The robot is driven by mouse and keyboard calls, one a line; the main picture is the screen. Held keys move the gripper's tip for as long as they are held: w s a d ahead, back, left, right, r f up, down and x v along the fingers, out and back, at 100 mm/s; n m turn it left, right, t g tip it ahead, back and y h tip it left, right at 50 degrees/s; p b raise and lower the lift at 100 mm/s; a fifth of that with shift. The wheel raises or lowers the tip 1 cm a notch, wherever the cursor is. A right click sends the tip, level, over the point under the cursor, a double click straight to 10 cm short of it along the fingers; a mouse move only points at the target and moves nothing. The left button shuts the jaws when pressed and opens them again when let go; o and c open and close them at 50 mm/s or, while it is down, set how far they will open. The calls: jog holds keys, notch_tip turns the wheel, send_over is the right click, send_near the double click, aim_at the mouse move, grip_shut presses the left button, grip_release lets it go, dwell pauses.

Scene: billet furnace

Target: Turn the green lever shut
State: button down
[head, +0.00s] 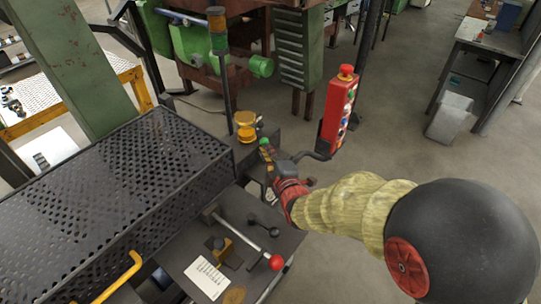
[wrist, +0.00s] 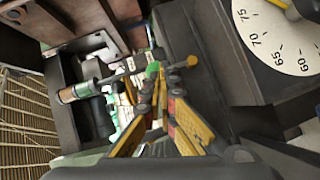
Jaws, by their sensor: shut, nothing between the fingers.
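The green lever shows in the head view as a small bright green knob (head: 263,142), just beyond the tip of my gripper (head: 268,153). In the wrist view its green end (wrist: 152,70) appears just past the fingertips of my gripper (wrist: 158,95). The yellow fingers are together with nothing held between them. Whether the fingertips touch the lever I cannot tell. The lever's lower part is hidden by my gripper in the head view.
A red button box (head: 339,110) hangs on an arm right of my gripper. Yellow round caps (head: 245,126) stand left of it. A red-knobbed lever (head: 276,262) rises from the near console.

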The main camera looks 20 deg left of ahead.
dwell(0.4)
jog(key=shift+w+d+r, duration=0.1)
jog(key=shift+w+r, duration=0.05)
jog(key=shift+w, duration=0.05)
